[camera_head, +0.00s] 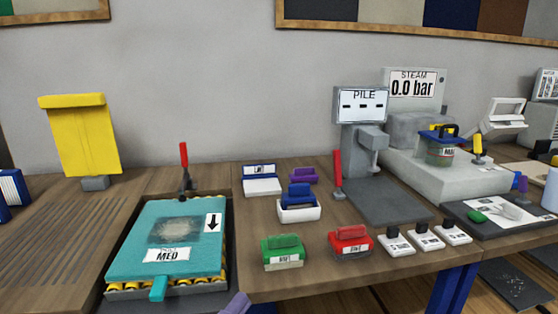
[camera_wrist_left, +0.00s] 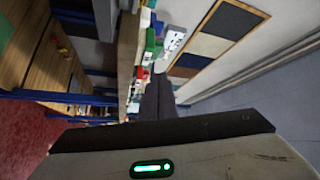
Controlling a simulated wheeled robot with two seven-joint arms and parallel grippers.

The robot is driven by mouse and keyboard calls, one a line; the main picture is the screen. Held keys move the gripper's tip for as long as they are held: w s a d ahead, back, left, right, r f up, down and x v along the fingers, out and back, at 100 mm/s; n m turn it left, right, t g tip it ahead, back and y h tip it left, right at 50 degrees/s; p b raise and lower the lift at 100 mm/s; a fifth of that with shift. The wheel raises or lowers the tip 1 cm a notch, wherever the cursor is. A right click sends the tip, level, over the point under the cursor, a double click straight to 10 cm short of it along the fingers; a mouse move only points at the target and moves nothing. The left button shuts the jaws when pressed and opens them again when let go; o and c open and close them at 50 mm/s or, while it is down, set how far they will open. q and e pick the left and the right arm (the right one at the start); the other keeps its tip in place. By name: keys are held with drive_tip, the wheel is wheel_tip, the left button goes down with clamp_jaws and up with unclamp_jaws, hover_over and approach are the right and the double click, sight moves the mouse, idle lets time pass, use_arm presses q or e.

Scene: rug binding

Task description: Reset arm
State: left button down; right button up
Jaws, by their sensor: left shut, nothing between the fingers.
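My left gripper shows in the left wrist view (camera_wrist_left: 160,95) as two dark fingers together, with nothing between them. In the head view, a small grey-purple tip (camera_head: 236,304) at the bottom edge looks like the end of this gripper, in front of the tray's right corner; the rest of the arm is out of frame. My right gripper is in neither view. A teal rug piece (camera_head: 165,250) with a MED label and a down arrow lies on yellow rollers in a dark tray (camera_head: 228,285).
Green (camera_head: 282,252) and red (camera_head: 349,242) labelled blocks stand right of the tray, with white tags (camera_head: 428,238) further right. The PILE gauge (camera_head: 361,105), a steam unit reading 0.0 bar (camera_head: 414,88) and a yellow panel (camera_head: 78,135) stand behind. The slatted bench at left is mostly clear.

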use_arm(q)
drive_tip(key=s+a+f+n+g+y+p, duration=0.1)
drive_tip(key=s+a+f+n+g+y, duration=0.15)
drive_tip(key=f+n, duration=0.5)
drive_tip(key=s+a+f+n+g+y, duration=0.2)
drive_tip(key=s+a+f+n+y, duration=0.25)
drive_tip(key=f, duration=0.65)
drive_tip(key=s+a+f+n+g+y, duration=0.1)
drive_tip(key=s+f+n+g, duration=0.3)
drive_tip(key=s+f, duration=0.6)
drive_tip(key=shift+s+f+n, duration=0.2)
drive_tip(key=shift+s+n, duration=0.4)
drive_tip(key=shift+n, duration=0.4)
drive_tip(key=shift+w, duration=0.1)
